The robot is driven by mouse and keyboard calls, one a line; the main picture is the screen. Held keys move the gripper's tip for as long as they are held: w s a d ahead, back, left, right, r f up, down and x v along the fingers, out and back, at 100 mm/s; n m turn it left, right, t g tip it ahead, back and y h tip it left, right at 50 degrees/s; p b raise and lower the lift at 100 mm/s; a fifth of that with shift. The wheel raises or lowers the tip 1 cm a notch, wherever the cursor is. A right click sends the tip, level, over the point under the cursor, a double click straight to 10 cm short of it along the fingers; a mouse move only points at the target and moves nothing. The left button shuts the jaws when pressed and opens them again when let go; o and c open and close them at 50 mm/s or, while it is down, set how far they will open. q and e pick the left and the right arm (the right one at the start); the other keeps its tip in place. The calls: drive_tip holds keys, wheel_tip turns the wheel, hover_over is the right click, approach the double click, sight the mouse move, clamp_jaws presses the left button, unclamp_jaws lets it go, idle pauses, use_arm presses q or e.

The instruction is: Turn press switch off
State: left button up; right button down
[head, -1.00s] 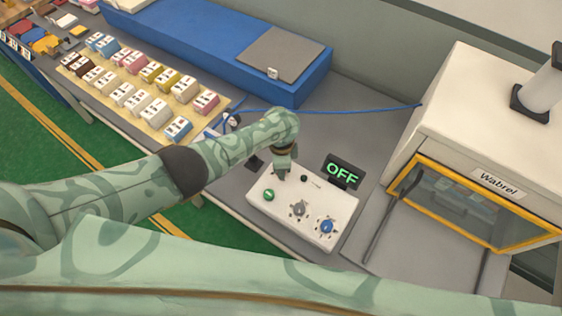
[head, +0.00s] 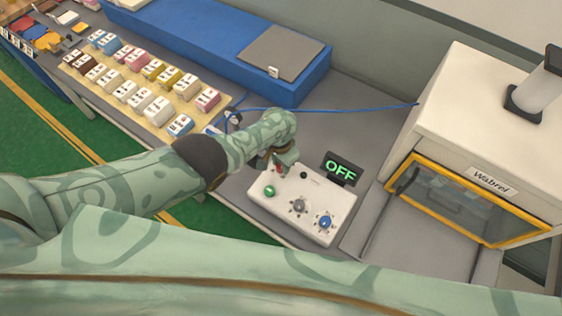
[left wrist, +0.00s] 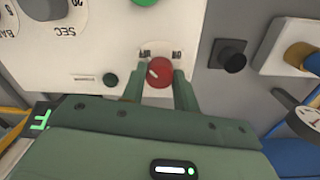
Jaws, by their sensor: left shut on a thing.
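The press switch is a red round knob (left wrist: 159,72) with a white mark on its left side in the left wrist view. Labels that seem to read OFF and ON stand above it, upside down. It sits on the white control box (head: 318,222); a bit of the red knob also shows in the head view (head: 283,170). My left gripper (left wrist: 159,85) is shut on the knob, one finger at each side; in the head view it is over the box's back left corner (head: 279,161). A dark display (head: 340,168) behind the box reads OFF in green. My right gripper is not in view.
The box also carries a green button (head: 270,191), a grey dial (head: 299,205) and a blue dial (head: 325,222). The white Wabrel machine (head: 455,125) with an orange-framed window stands at right. Small labelled blocks (head: 158,110) and a blue bench (head: 190,35) lie at back left.

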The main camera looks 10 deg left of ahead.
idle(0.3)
use_arm(q)
drive_tip(key=o, duration=1)
drive_tip(key=r+p, duration=0.4)
drive_tip(key=r, duration=0.1)
drive_tip(key=r+p, duration=0.9)
drive_tip(key=r, duration=0.2)
drive_tip(key=shift+w+a+r, duration=0.1)
drive_tip(key=shift+w+a, duration=0.1)
drive_tip(key=shift+a, duration=0.05)
